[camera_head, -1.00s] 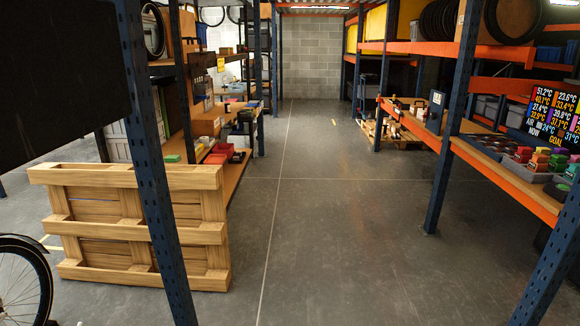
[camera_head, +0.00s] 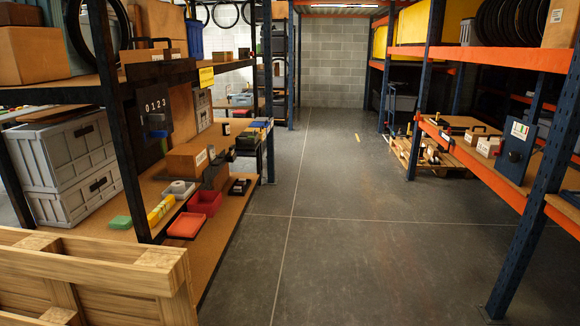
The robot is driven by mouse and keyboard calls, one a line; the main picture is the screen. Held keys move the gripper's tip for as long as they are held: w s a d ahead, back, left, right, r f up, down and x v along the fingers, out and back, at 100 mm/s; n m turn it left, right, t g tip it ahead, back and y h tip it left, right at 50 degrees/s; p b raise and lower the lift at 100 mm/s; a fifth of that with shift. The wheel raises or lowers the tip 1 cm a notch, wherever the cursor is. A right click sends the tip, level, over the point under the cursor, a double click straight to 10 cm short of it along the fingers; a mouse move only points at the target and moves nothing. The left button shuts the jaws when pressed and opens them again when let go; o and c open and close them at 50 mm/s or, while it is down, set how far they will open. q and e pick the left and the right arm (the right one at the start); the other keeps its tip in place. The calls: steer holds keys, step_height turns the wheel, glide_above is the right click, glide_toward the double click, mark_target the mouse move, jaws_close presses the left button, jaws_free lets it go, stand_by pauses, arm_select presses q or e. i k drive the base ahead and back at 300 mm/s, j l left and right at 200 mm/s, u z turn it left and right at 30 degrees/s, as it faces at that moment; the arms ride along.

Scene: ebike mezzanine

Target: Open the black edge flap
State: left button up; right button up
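Neither of my grippers is in view. No part that I can clearly make out as the black edge flap shows. A dark panel (camera_head: 154,122) with the digits 0 1 2 3 and a small dark box on it stands upright on the left shelving. A dark blue-grey box (camera_head: 516,152) with a white label stands on the right shelf. I cannot tell whether either one bears the flap.
Left shelving holds grey crates (camera_head: 62,145) and red bins (camera_head: 205,202). A blue upright (camera_head: 535,190) stands at the right. The concrete aisle (camera_head: 320,220) between the shelves is clear.

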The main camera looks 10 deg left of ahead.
mark_target(135, 71)
steer(key=i+u, duration=0.1)
steer(key=i, duration=0.4)
steer(key=i+l+u, duration=0.1)
steer(key=i, duration=0.4)
steer(key=i+l, duration=0.1)
steer(key=i, duration=0.4)
steer(key=i+l+u, duration=0.15)
steer(key=i, duration=0.35)
